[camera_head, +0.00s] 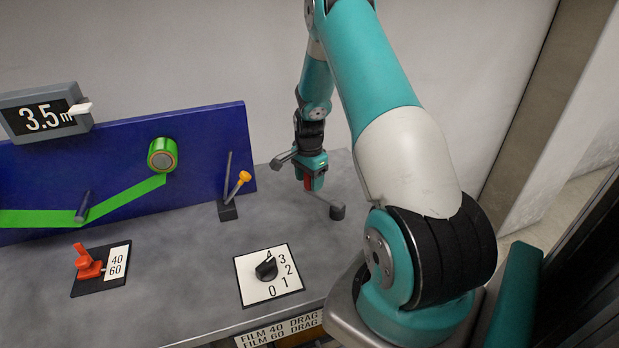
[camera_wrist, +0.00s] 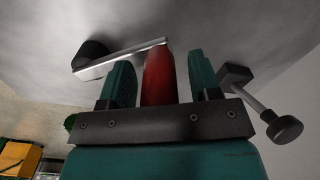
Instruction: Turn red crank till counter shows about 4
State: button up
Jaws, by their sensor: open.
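The counter (camera_head: 42,117) at the upper left reads 3.5 m. The crank at the right of the bench has a grey arm (camera_head: 323,200) on a dark hub (camera_head: 337,212) and a red handle. My gripper (camera_head: 313,178) is over the handle end of the crank and partly hides the red. In the wrist view, the red handle (camera_wrist: 158,79) stands between the two teal fingers of my gripper (camera_wrist: 162,75), with visible gaps at both sides. The jaws are open around it. The crank arm (camera_wrist: 122,59) runs left to its black hub (camera_wrist: 92,49).
A blue panel (camera_head: 205,135) carries a green roll (camera_head: 162,155) and a green strip (camera_head: 40,218). A yellow-tipped lever (camera_head: 243,178) stands left of my gripper. A black dial (camera_head: 266,268) and a red switch (camera_head: 87,262) are nearer the front. A grey rod with a round knob (camera_wrist: 284,129) is beside my gripper.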

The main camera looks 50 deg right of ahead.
grip_shut()
jog(key=shift+d, duration=0.15)
